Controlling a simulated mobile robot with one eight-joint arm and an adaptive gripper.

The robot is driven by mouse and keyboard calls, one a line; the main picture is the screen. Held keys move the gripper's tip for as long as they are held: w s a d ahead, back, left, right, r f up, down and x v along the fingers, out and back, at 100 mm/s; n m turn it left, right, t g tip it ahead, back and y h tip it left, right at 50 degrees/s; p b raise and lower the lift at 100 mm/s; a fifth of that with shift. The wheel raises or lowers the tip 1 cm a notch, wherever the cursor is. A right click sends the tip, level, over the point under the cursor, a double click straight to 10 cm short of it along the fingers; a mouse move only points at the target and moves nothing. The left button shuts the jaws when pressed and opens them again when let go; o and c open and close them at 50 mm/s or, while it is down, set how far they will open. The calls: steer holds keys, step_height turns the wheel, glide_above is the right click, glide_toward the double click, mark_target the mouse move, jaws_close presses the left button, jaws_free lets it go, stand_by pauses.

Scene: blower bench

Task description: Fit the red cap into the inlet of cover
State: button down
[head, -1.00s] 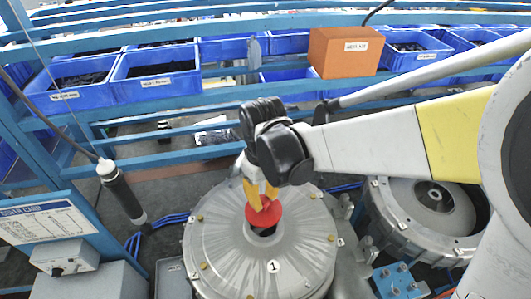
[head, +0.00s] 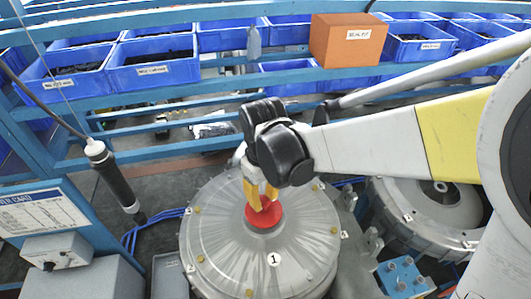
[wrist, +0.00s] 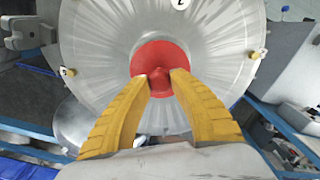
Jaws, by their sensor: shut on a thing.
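The round metal cover (head: 215,238), marked 1, faces up in the head view and fills the upper middle of the wrist view (wrist: 105,45). The red cap (head: 264,217) sits at the cover's centre, over the inlet, and hides the hole. In the wrist view the cap (wrist: 158,58) looks centred and level with the cover; whether it is fully seated I cannot tell. My gripper (head: 261,200) is above it, its yellow fingers shut on the cap's small middle knob, as the wrist view (wrist: 160,78) also shows.
A second blower housing (head: 425,215) with an open centre stands at the right. A blue block with fittings (head: 400,277) is at the lower right. A black hanging tool (head: 115,178) and a sign board (head: 42,212) are at the left. Blue bins (head: 155,68) and an orange box (head: 347,40) line the rack behind.

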steer(key=shift+f+b, duration=1)
steer(key=shift+f, duration=0.1)
stand_by(1.2)
steer(key=c, duration=1.1)
jaws_free()
steer(key=shift+c, duration=0.2)
step_height(320, 180, up, 12)
